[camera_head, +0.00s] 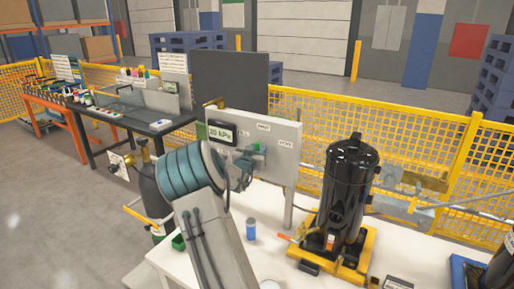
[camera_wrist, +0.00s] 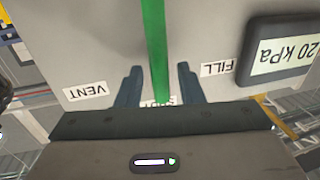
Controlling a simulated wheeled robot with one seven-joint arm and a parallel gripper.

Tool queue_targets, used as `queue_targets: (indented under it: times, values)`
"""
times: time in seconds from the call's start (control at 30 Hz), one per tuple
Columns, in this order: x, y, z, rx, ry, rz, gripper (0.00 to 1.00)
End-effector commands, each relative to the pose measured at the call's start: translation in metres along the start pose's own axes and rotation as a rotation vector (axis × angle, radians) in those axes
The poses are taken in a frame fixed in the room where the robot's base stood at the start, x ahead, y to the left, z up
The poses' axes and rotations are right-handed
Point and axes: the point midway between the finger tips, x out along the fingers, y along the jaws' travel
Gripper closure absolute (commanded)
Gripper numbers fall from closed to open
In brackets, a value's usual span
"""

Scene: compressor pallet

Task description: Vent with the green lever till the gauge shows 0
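The green lever (camera_wrist: 155,45) runs down between my gripper's fingers in the wrist view, which shows the panel upside down. Its end lies at a partly hidden middle label (camera_wrist: 163,101), between the VENT label (camera_wrist: 87,91) and the FILL label (camera_wrist: 216,69). My gripper (camera_wrist: 160,82) is open, with a gap on each side of the lever. The gauge (camera_wrist: 284,52) reads 20 kPa, also in the head view (camera_head: 221,134). In the head view my gripper (camera_head: 246,162) is at the panel's front, with a bit of green (camera_head: 257,147) beside it.
The grey panel (camera_head: 282,170) stands at the edge of a white table (camera_head: 240,270). A black cylinder (camera_head: 345,190) on a yellow base stands to the right of my arm. A small blue can (camera_head: 251,229) is on the table. Yellow mesh fence (camera_head: 415,150) runs behind.

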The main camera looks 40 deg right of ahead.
Motion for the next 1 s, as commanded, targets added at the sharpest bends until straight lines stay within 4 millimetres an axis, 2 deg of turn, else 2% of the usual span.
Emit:
queue_targets:
  times: [0.37,0.5,1.0]
  values:
    - [0.0056,0.0,0.0007,0.0,-0.001,0.0,0.66]
    - [0.0055,0.0001,0.0005,0.0,-0.001,0.0,1.0]
    - [0.0039,0.0051,0.0056,0.056,0.011,-0.001,1.0]
